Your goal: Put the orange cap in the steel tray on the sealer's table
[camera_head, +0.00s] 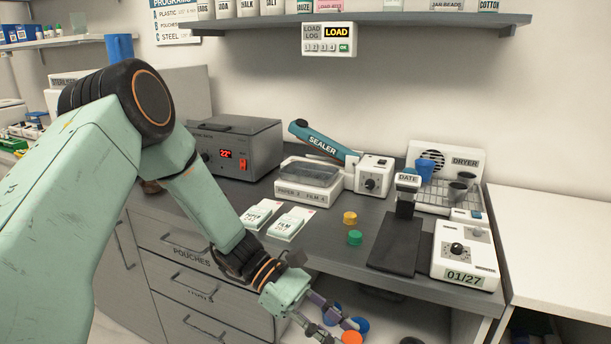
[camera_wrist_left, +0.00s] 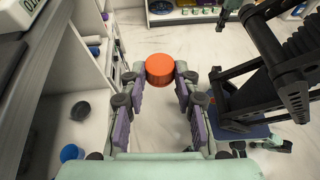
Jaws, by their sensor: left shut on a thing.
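My left gripper (camera_head: 338,330) reaches down in front of the sealer's table (camera_head: 330,262), below its top edge. It is shut on the orange cap (camera_head: 351,338), which shows at the bottom of the head view. In the left wrist view the orange cap (camera_wrist_left: 160,68) sits between the two fingertips of my left gripper (camera_wrist_left: 161,80), above the pale floor. The blue sealer (camera_head: 320,140) stands at the back of the table. My right gripper is not in view.
A yellow cap (camera_head: 350,217) and a green cap (camera_head: 355,237) lie on the tabletop. A paper and film box (camera_head: 308,182), a date stamp (camera_head: 407,190) and a dryer rack (camera_head: 440,200) stand there. Blue caps (camera_head: 361,325) lie on the lower shelf near my left gripper.

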